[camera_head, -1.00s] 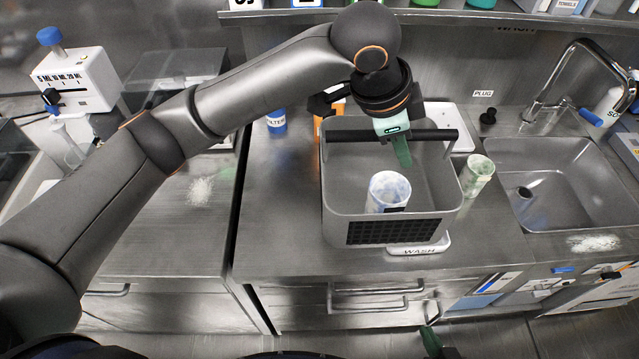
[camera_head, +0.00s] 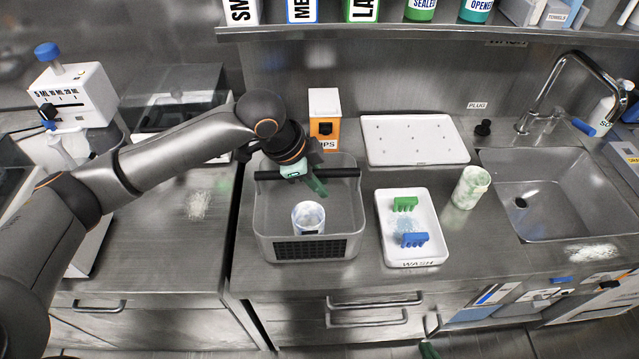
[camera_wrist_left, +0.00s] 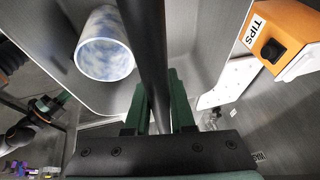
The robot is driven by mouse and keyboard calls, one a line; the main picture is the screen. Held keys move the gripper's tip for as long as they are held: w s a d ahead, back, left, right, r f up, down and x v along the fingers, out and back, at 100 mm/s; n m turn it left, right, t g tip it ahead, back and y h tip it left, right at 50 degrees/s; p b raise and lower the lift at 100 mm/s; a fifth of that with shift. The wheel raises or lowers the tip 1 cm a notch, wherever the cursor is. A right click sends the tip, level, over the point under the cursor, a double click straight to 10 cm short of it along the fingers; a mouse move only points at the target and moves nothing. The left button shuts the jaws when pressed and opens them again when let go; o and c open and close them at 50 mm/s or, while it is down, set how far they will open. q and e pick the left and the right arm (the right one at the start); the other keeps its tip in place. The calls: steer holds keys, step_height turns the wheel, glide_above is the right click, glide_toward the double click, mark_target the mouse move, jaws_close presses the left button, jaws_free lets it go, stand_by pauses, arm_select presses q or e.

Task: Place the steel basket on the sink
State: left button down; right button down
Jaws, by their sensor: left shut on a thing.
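The grey steel basket (camera_head: 311,249) is at the front left of the counter, left of the white WASH tray. Whether its base touches the counter is hard to tell. My left gripper (camera_head: 315,184) is shut on its dark handle bar (camera_head: 345,173). The handle also crosses the left wrist view (camera_wrist_left: 152,60) between the green fingers. A white-blue beaker (camera_head: 308,217) is inside the basket. The sink (camera_head: 565,195) is at the right, its basin empty apart from the drain.
The WASH tray (camera_head: 413,258) holds a green and a blue rack. A stained beaker (camera_head: 470,187) stands between tray and sink. A white perforated tray (camera_head: 415,139) and an orange TIPS box (camera_head: 325,120) are behind. A curved faucet (camera_head: 570,70) overhangs the sink.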

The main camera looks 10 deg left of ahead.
arm_select(q)
steer(key=shift+w+f, duration=0.1)
steer(key=shift+f, duration=0.35)
steer(key=c, duration=0.8)
jaws_free()
steer(key=shift+f, duration=0.15)
steer(key=shift+o, duration=0.2)
steer(key=p+v, duration=0.1)
steer(key=v, duration=1.1)
